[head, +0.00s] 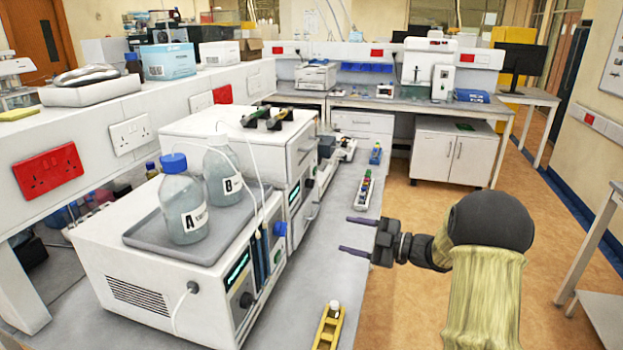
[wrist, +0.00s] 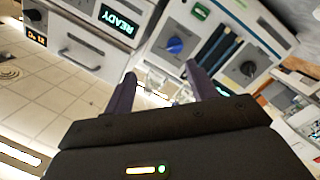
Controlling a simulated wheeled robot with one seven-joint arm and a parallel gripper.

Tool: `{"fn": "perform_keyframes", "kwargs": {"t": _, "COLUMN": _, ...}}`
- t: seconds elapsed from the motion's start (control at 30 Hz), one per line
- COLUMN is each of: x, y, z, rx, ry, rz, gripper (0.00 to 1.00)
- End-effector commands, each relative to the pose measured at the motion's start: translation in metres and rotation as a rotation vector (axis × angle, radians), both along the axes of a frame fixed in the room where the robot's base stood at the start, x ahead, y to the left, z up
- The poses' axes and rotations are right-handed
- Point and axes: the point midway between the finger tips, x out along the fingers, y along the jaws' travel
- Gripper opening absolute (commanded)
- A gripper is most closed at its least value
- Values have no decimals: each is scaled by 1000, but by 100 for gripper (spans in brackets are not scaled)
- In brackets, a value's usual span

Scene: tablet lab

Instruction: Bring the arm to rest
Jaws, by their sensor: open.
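My gripper (head: 354,235) is at the end of my arm, on the right side of the head view. Its two dark fingers are apart with nothing between them, and they point left toward the stacked white instruments. It is over the grey bench near its front edge. In the wrist view the open fingers of my gripper (wrist: 160,85) point toward the instrument fronts, and no object is between them. My arm reaches in from the lower right of the head view.
A white instrument (head: 140,290) carries a grey tray (head: 145,238) with bottle A (head: 186,215) and bottle B (head: 222,175). A yellow holder (head: 328,330) lies on the bench below my gripper. A small rack (head: 363,190) lies farther back. The orange floor (head: 410,290) on the right is clear.

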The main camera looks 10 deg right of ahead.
Motion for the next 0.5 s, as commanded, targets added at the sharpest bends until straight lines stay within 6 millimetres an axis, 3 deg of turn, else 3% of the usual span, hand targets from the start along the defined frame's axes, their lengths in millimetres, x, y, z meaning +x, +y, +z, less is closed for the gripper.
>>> {"fn": "perform_keyframes", "kwargs": {"t": 0.1, "x": 16, "y": 7, "z": 16, "rx": -31, "ry": 55, "rz": -172, "gripper": 57}}
{"fn": "perform_keyframes", "kwargs": {"t": 0.27, "x": 25, "y": 3, "z": 24, "rx": -59, "ry": 183, "rz": -439, "gripper": 57}}
{"fn": "perform_keyframes", "kwargs": {"t": 0.37, "x": 20, "y": -3, "z": 25, "rx": -69, "ry": 284, "rz": -597, "gripper": 57}}
{"fn": "perform_keyframes", "kwargs": {"t": 0.5, "x": -4, "y": -12, "z": 19, "rx": -77, "ry": 457, "rz": -805, "gripper": 57}}
